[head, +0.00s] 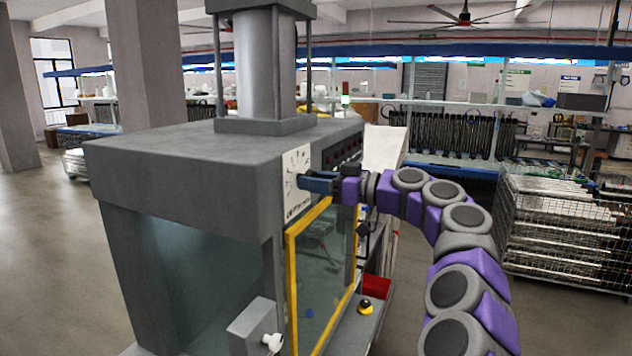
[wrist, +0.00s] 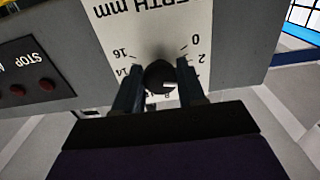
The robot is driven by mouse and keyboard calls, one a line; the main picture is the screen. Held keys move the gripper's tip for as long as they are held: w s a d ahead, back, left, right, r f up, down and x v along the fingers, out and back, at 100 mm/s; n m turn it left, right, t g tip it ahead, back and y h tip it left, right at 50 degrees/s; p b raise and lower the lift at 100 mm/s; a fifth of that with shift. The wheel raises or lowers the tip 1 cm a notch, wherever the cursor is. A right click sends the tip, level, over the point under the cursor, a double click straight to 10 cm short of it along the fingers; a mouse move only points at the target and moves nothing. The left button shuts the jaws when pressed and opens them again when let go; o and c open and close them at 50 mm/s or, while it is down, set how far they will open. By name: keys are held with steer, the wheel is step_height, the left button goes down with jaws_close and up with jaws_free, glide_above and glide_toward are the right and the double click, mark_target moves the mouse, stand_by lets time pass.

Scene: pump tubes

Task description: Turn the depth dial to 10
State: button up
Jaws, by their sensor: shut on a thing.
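The depth dial's white scale plate (head: 297,168) is on the front of the grey machine in the head view. In the wrist view the plate (wrist: 150,30) appears upside down, with "DEPTH mm" and the numbers 0, 2, 14 and 16 readable; the other numbers are hidden or cut by my fingers. The dark round dial knob (wrist: 157,73) is at its centre, with a small light mark on its lower right edge. My gripper (head: 308,183) is at the plate, and its two fingers (wrist: 160,88) are shut on the knob from both sides. The exact dial reading is unclear.
A panel with red buttons, one marked STOP (wrist: 47,84), is beside the plate. A yellow-framed clear door (head: 292,275) is below the dial. A yellow-and-black button (head: 365,306) and a red bin (head: 377,288) are lower right. Wire baskets (head: 560,235) stand at the right.

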steer(key=shift+d+r+m+p, duration=0.1)
steer(key=shift+m+p, duration=0.2)
steer(key=shift+m, duration=0.1)
steer(key=shift+c, duration=0.3)
steer(key=shift+s+m+p, duration=0.1)
steer(key=shift+m+p, duration=8.3)
steer(key=shift+m, duration=1.6)
